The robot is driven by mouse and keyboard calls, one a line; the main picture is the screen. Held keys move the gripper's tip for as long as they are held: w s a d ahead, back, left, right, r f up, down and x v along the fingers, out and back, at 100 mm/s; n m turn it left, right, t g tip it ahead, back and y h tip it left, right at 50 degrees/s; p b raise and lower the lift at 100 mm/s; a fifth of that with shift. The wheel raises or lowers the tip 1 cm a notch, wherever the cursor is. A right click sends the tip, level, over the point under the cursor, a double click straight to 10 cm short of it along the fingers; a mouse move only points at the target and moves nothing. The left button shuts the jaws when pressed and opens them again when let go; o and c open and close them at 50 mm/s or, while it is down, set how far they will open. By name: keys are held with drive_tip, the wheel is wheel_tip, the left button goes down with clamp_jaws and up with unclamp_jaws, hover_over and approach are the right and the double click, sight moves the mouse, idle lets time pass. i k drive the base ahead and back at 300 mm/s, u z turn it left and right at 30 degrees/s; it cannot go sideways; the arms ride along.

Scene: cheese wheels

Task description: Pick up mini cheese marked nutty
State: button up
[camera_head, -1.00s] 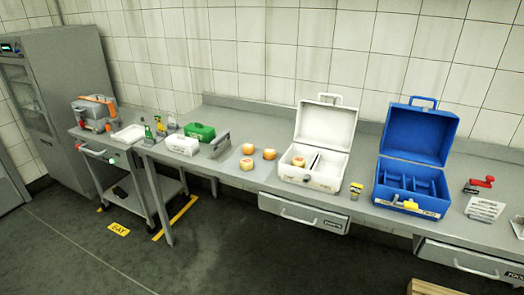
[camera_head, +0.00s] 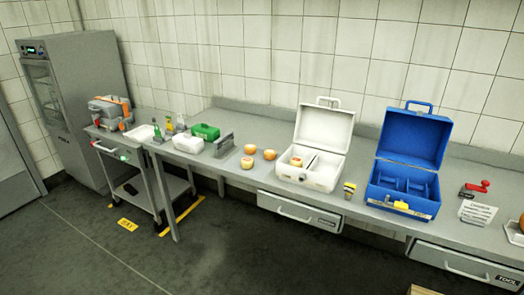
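Three small orange-topped cheeses stand on the grey bench left of the white box: a front one (camera_head: 247,162), a back one (camera_head: 250,149) and a right one (camera_head: 269,154). Another small cheese (camera_head: 296,161) sits in the left part of the open white box (camera_head: 322,179). The front cheese and the one in the box show a pale face with a mark. The markings are too small to read, so I cannot tell which is nutty. My gripper is not in view.
An open blue box (camera_head: 411,145) with compartments stands to the right on the bench (camera_head: 225,180). A grey upright holder (camera_head: 222,147), green box (camera_head: 205,131) and white box stand left. A trolley (camera_head: 150,183) adjoins the bench. The floor in front is mostly clear.

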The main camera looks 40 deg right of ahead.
sight(250, 148)
drive_tip(key=u, duration=0.15)
drive_tip(key=i, duration=0.9)
drive_tip(key=z, duration=0.05)
